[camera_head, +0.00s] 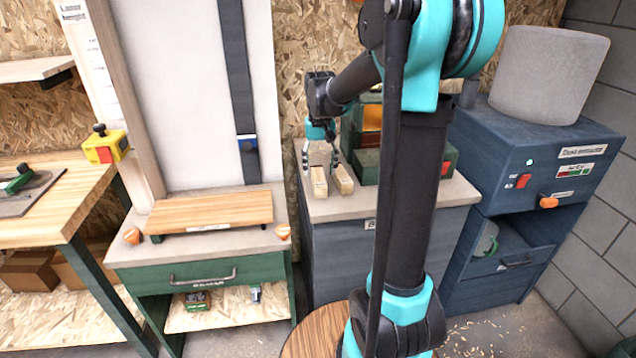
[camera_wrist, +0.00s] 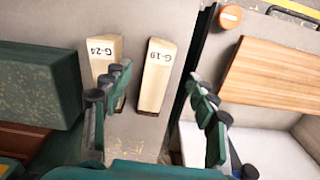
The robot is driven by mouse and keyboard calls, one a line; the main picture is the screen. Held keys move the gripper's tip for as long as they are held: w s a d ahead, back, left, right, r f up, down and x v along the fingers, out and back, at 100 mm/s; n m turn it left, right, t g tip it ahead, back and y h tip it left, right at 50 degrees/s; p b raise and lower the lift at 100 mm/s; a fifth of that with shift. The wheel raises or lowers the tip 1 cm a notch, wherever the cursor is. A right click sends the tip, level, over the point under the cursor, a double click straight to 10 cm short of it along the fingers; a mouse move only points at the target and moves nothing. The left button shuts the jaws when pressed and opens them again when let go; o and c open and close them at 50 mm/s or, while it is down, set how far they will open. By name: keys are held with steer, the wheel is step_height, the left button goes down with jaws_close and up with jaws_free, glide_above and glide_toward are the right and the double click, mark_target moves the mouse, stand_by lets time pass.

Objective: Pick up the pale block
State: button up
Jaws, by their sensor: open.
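Two pale wooden blocks lie side by side on the grey-topped cabinet. In the wrist view one is labelled G-19 (camera_wrist: 156,78) and the other G-24 (camera_wrist: 103,56). In the head view G-19 appears to be the left one (camera_head: 319,182) and G-24 the right one (camera_head: 343,180). My gripper (camera_wrist: 158,80) is open and empty, pointing down above them; it also shows in the head view (camera_head: 320,152). In the wrist view G-19 appears between the fingers, and the left finger covers part of G-24. The height above the blocks is hard to tell.
A green machine (camera_head: 366,165) stands close beside the blocks on the same cabinet top (camera_head: 385,202). A gap separates this cabinet from the green bench, which has a wooden board (camera_head: 210,212) and orange knobs. A blue dust extractor (camera_head: 520,150) stands at the right.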

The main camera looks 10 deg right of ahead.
mark_target(320, 182)
steer(key=shift+w+f, duration=0.1)
steer(key=shift+f, duration=3.25)
steer(key=shift+c, duration=0.2)
steer(key=c, duration=1.2)
